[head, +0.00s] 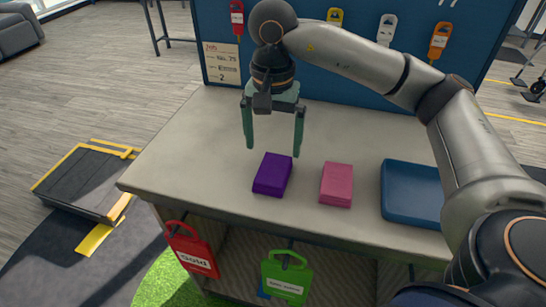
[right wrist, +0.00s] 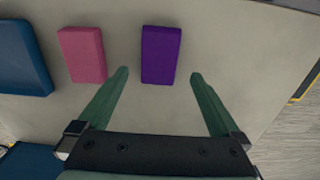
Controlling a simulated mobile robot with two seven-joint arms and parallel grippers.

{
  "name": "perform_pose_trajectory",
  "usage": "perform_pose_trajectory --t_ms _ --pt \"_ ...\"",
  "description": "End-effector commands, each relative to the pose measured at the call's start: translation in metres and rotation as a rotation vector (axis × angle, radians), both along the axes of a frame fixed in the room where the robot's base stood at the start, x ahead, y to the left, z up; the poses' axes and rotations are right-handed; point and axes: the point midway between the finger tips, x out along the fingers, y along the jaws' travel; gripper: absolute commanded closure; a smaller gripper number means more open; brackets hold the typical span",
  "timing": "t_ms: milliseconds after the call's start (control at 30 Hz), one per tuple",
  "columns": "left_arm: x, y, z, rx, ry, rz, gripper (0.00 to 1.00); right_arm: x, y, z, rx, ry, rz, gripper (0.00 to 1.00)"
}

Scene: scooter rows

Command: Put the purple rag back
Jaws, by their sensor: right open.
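The purple rag (head: 272,174) is a flat folded block lying on the grey table, left of a pink block. My right gripper (head: 273,148) is open and empty above the table, just behind the rag in the head view, with its green fingers pointing down. In the right wrist view the rag (right wrist: 160,54) lies ahead of the fingertips (right wrist: 158,74), roughly between their lines, and nothing is between the fingers. The rag and gripper look apart. My left gripper is not in view.
The pink block (head: 337,184) lies close to the right of the rag. A blue tray (head: 410,195) stands further right. A blue panel (head: 300,70) with hanging tags rises behind the table. Red (head: 192,250) and green (head: 286,278) tags hang at the front. The table's left part is clear.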

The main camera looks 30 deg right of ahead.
Motion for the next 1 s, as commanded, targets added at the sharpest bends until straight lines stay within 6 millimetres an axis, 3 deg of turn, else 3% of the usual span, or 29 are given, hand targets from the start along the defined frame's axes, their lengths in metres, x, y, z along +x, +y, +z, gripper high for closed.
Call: perform_pose_trajectory --t_ms 133,300,1000 --pt "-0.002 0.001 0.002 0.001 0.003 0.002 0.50 0.001 0.000 0.030 0.000 -0.004 0.000 0.00" --pt "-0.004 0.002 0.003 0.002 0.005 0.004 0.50 0.000 0.000 0.045 0.001 -0.001 0.001 0.00" --pt "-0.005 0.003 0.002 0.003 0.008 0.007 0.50 0.000 0.000 0.048 -0.001 0.001 0.001 0.00"
